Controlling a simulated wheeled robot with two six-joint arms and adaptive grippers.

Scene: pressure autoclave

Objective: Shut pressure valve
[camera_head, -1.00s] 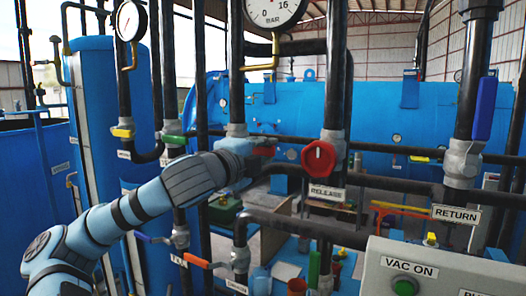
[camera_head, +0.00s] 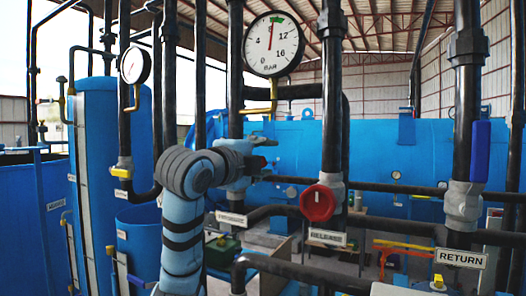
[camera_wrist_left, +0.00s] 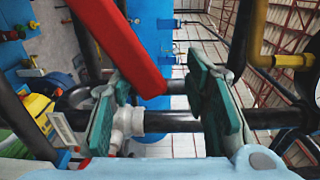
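A red lever handle (camera_wrist_left: 118,45) reaches down from the top in the left wrist view, its end lying between the finger pads, closer to the left one. In the head view a small red part (camera_head: 258,163) shows at my left gripper (camera_head: 266,153), mostly hidden by the fingers. The gripper is open, its two green-padded fingers standing apart in the left wrist view (camera_wrist_left: 165,105); I see no pinch on the lever. A black pipe with a pale fitting (camera_wrist_left: 129,122) runs behind the fingers. My right gripper is not in view.
A large pressure gauge (camera_head: 273,44) hangs above the gripper. To its right is a red round knob (camera_head: 317,204) over a RELEASE label (camera_head: 327,237). A blue-handled valve (camera_head: 480,150) is farther right. Vertical black pipes crowd both sides.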

